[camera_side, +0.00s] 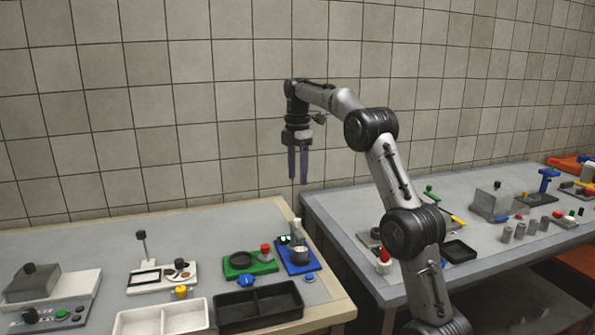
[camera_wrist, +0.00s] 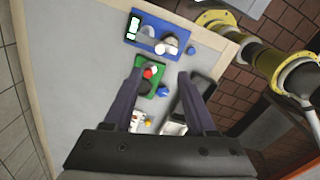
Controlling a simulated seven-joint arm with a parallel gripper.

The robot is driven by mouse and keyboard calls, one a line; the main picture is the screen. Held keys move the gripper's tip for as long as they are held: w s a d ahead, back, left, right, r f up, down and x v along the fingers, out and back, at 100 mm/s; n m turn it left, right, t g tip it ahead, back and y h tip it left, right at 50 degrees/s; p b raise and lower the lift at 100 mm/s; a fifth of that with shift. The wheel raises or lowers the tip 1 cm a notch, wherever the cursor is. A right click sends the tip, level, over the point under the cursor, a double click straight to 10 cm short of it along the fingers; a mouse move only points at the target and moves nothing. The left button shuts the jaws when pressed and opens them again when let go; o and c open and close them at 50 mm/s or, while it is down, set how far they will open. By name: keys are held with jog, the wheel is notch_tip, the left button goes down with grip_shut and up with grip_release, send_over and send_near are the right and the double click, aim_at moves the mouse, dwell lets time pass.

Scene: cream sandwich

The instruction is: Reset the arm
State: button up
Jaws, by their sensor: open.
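My gripper (camera_side: 298,165) hangs in the air, pointing down, high above the back right part of the left table (camera_side: 190,220). Its two long dark fingers are apart with nothing between them. In the wrist view the fingers of my gripper (camera_wrist: 157,75) spread open above the table, with the stations far below. The arm reaches up and bends over to the left.
Below are a green board (camera_side: 250,263), a blue board (camera_side: 298,257), a black tray (camera_side: 258,305), a white tray (camera_side: 160,318) and a white station (camera_side: 160,278). A grey machine (camera_side: 35,284) stands left. Another table (camera_side: 340,215) with several parts is right. A tiled wall is behind.

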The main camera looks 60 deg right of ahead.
jog(key=shift+r, duration=0.3)
